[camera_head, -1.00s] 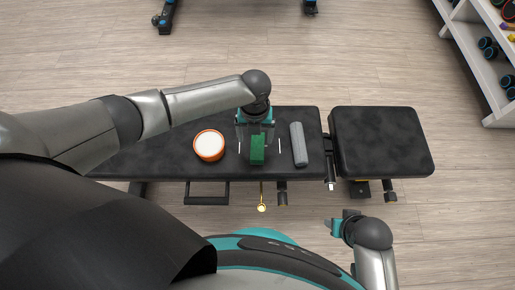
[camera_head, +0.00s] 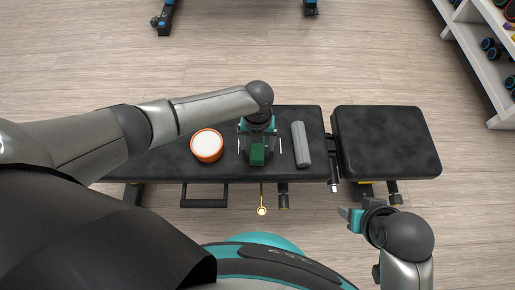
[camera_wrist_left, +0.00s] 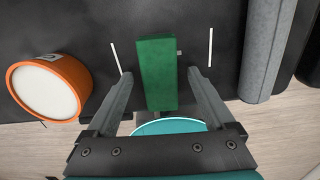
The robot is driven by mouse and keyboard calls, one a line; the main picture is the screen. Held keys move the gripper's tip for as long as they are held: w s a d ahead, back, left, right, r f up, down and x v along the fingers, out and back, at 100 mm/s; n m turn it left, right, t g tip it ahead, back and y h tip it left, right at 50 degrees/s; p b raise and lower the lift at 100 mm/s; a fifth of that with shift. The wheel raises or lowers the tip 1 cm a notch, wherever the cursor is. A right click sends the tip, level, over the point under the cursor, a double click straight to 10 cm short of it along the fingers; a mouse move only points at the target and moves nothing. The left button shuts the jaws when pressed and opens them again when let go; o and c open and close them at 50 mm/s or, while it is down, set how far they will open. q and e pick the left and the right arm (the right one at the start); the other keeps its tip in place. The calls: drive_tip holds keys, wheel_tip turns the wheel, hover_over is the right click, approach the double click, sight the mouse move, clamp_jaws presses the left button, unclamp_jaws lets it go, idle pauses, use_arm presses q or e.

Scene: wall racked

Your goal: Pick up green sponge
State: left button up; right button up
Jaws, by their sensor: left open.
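The green sponge (camera_head: 257,155) is a green block on the black padded bench (camera_head: 310,125). In the left wrist view the sponge (camera_wrist_left: 158,72) is long and points away from me. My left gripper (camera_head: 258,140) is open above the bench, over the sponge. In the left wrist view its two fingers (camera_wrist_left: 160,74) lie on either side of the sponge, with a gap on each side. In the head view the gripper hides the sponge's far part. My right gripper (camera_head: 350,216) is in front of the bench, away from the sponge; its opening is unclear.
An orange tub with a white top (camera_head: 207,145) stands left of the sponge. A grey roller (camera_head: 301,145) lies to its right. Thin white strips show on both sides of the sponge. A separate black pad (camera_head: 385,140) is at the right. A white shelf (camera_head: 480,60) stands far right.

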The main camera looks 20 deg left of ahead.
use_arm(q)
drive_tip(key=shift+f, duration=0.1)
drive_tip(key=shift+c, duration=0.2)
clamp_jaws()
idle(0.5)
